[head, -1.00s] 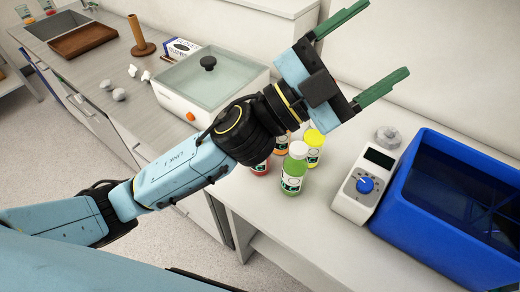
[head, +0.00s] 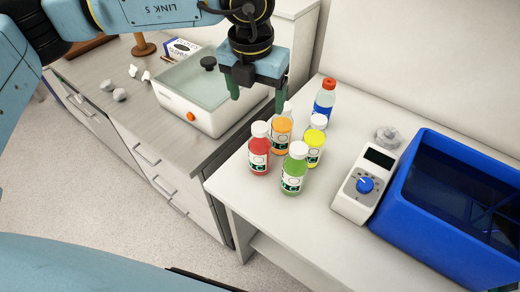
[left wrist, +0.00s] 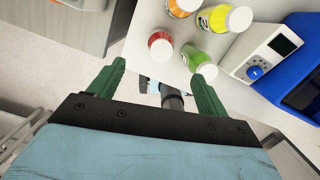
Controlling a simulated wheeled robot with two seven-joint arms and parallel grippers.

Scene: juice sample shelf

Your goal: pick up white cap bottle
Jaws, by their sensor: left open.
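Several juice bottles with white caps stand upright in a group on the white counter: a red one (head: 259,158), an orange one (head: 281,136), a green one (head: 293,175) and a yellow one (head: 315,146). Which one is meant cannot be told. My left gripper (head: 257,105) is open and empty, pointing down above and behind the red and orange bottles, and partly overlaps the orange bottle's cap. In the left wrist view its fingers (left wrist: 162,68) are apart, with the red bottle (left wrist: 160,42) and green bottle (left wrist: 192,56) beyond them. My right gripper is not seen.
A blue bottle with a red cap (head: 325,98) stands behind the group. A white device with a blue knob (head: 358,192) and a blue tub (head: 425,215) stand to the right. A glass-lidded white bath (head: 188,115) is at the left. The counter's front is clear.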

